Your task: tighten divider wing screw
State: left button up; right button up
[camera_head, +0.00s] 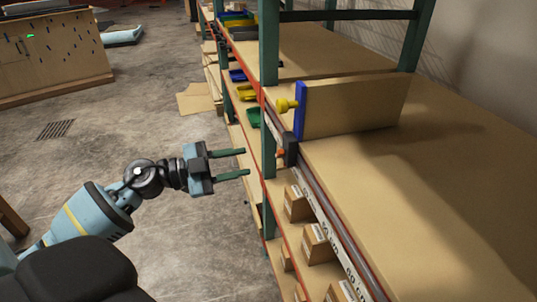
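The yellow wing screw (285,105) sticks out to the left from the blue bracket (300,110) at the front end of the upright wooden divider (355,104). The divider stands on the shelf board near its front rail. My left gripper (247,161) is open and empty, with its two green fingers pointing right toward the shelf. It is below and to the left of the wing screw, apart from it, in front of a lower shelf level. My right gripper is not in view.
The shelf board (430,190) right of the divider is bare. A green upright post (269,50) stands just left of the screw. A black clamp-like part (291,147) sits on the rail below the bracket. Small cardboard boxes (317,243) line the lower shelf. Open floor lies left.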

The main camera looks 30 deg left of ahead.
aim_at(277, 154)
pick_arm(q)
jog(key=shift+a+r, duration=0.1)
jog(key=shift+r, duration=0.15)
jog(key=shift+p+x, duration=0.5)
jog(key=shift+x, duration=3.4)
jog(key=shift+s, duration=0.1)
jog(key=shift+c, duration=0.3)
grip_shut()
